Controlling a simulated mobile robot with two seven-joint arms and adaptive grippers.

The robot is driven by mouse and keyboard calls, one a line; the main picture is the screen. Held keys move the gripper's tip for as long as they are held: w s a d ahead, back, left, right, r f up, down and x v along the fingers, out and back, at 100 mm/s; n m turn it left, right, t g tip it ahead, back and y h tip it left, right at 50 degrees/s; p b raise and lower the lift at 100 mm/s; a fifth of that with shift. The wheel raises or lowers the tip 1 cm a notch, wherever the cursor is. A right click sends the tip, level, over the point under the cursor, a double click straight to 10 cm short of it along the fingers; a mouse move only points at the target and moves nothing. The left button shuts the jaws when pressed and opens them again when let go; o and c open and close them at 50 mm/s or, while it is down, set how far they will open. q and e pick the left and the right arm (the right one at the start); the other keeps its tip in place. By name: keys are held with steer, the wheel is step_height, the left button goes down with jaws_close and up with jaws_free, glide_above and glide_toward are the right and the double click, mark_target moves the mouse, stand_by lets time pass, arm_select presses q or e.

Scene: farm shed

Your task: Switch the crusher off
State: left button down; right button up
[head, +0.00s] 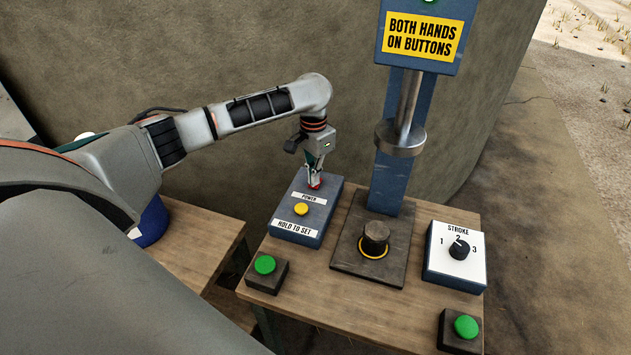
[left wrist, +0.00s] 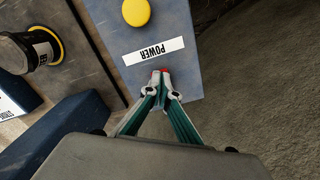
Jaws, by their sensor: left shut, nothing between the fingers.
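The crusher's blue frame (head: 385,180) stands at the back of a wooden table, with a steel ram above a dark cylinder (head: 375,238) on its base plate. Left of it is a blue control box (head: 328,215) with a POWER label, a red button (head: 315,184) and a yellow button (head: 301,209) above a HOLD TO SET label. My left gripper (head: 314,183) is shut and empty, pointing down with its fingertips at the red button. In the left wrist view the fingertips (left wrist: 161,76) cover most of the red button; I cannot tell whether they press it. My right gripper is out of view.
A green button (head: 265,265) on a dark block stands at the table's front left, another green button (head: 466,327) at the front right. A white STROKE dial box (head: 456,268) stands at the right. A yellow warning sign (head: 421,38) reads "BOTH HANDS ON BUTTONS".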

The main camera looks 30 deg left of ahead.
arm_select(q)
steer(key=shift+f, duration=0.5)
steer(key=shift+s, duration=0.1)
steer(key=shift+r, duration=3.5)
